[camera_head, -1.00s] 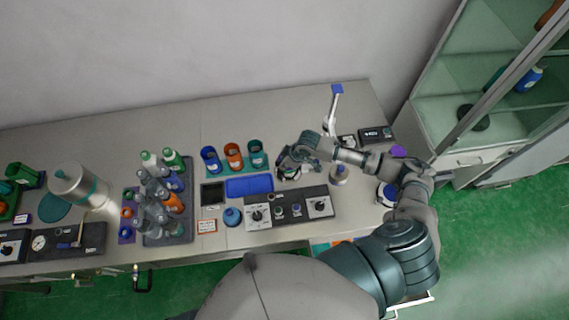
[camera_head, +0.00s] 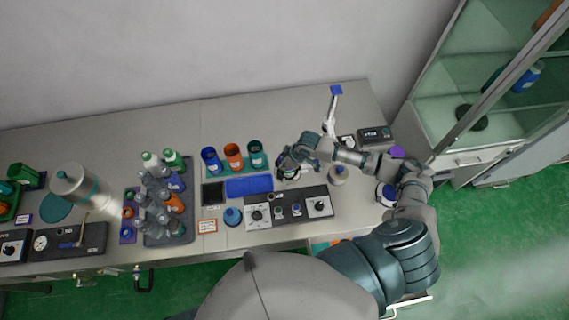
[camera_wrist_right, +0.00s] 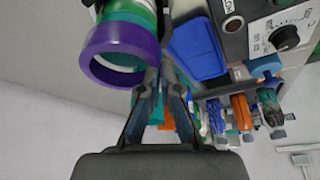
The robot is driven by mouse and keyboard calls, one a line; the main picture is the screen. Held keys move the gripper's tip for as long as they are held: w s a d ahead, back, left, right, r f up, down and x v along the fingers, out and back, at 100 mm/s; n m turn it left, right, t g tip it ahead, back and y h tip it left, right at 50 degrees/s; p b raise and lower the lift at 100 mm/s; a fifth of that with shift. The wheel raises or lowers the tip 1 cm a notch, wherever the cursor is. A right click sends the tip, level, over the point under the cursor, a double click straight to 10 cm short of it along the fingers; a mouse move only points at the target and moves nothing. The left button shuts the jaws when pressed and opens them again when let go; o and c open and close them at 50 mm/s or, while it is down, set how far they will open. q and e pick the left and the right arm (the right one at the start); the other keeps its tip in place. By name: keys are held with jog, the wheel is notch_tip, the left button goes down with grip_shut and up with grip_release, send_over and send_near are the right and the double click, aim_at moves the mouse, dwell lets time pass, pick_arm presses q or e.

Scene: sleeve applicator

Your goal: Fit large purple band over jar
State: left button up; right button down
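The large purple band (camera_wrist_right: 122,36) shows at the top of the right wrist view as a wide open ring. A green and white cylinder, likely the jar (camera_wrist_right: 128,14), shows behind and through the ring; how far the band is around it, I cannot tell. My right gripper (camera_wrist_right: 160,70) has its fingertips close together at the band's right rim and appears shut on it. In the head view my right gripper (camera_head: 286,165) is over the workbench behind the control panel, and it largely hides the band and jar. My left gripper is not in view.
Blue, orange and teal cups (camera_head: 233,156) stand left of my gripper, behind a blue tray (camera_head: 249,186). A control panel (camera_head: 288,207) lies in front. A bottle rack (camera_head: 181,228) is farther left.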

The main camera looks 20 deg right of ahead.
jog(key=shift+f, duration=0.1)
dwell(0.5)
jog(key=shift+f+b, duration=0.3)
jog(key=shift+f, duration=0.35)
jog(key=c, duration=0.8)
grip_release()
jog(key=shift+r, duration=0.1)
jog(key=shift+o, duration=0.2)
notch_tip(320, 180, up, 11)
jog(key=p, duration=0.2)
dwell(0.7)
